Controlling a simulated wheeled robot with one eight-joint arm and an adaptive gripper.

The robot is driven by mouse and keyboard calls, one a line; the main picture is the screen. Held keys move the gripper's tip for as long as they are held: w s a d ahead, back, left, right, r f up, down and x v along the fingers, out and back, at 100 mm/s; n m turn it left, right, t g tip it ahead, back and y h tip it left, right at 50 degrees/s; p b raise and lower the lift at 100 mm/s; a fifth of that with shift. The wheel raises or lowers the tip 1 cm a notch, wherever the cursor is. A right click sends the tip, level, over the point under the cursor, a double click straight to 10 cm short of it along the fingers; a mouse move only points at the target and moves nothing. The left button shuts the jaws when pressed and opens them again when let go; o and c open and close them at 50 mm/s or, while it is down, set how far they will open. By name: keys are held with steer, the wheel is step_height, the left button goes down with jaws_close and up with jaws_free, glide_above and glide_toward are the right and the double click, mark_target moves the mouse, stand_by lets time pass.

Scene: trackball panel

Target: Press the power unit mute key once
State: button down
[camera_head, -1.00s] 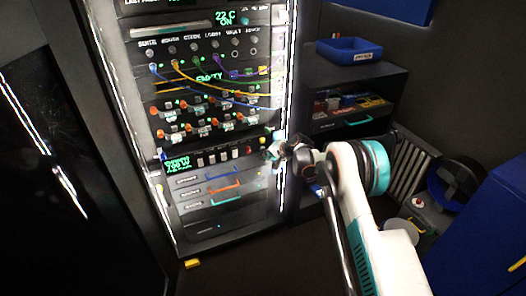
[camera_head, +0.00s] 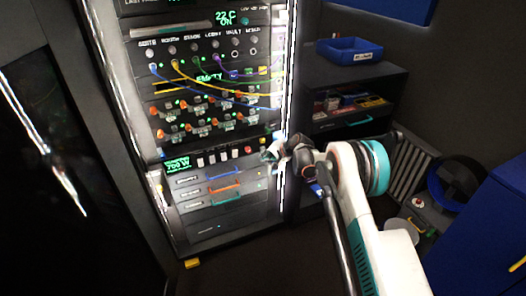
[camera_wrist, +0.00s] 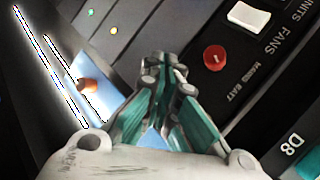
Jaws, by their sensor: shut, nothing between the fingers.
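The power unit (camera_head: 190,165) is the rack row with a green display (camera_head: 177,165), several pale keys and a red button (camera_head: 248,150). My gripper (camera_head: 268,153) is at the right end of this row, close to the rack's front. In the wrist view my gripper (camera_wrist: 165,68) is shut and empty, its teal fingers together. The red button (camera_wrist: 215,57) is to the right of the fingertips, apart from them, and a white key (camera_wrist: 248,16) is beyond it. I cannot make out a mute label; the fingers hide part of the panel. Contact with the panel cannot be told.
Patch cables (camera_head: 205,78) hang across the rack above the power unit. Drawers with coloured handles (camera_head: 224,188) are below it. A bright rack edge post (camera_head: 284,100) is close to my gripper. A dark shelf with a blue tray (camera_head: 349,50) stands to the right.

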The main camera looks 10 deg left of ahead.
steer(key=shift+w, duration=0.1)
steer(key=shift+w+a, duration=0.2)
steer(key=shift+w, duration=0.05)
steer(key=shift+w+a, duration=0.25)
steer(key=shift+w, duration=0.1)
stand_by(1.0)
steer(key=shift+s+d, duration=0.45)
steer(key=shift+s, duration=0.3)
steer(key=shift+s+d, duration=0.45)
steer(key=shift+s, duration=0.25)
steer(key=shift+s+d, duration=0.4)
steer(key=shift+s, duration=0.35)
steer(key=shift+s+d, duration=0.45)
steer(key=shift+s, duration=0.25)
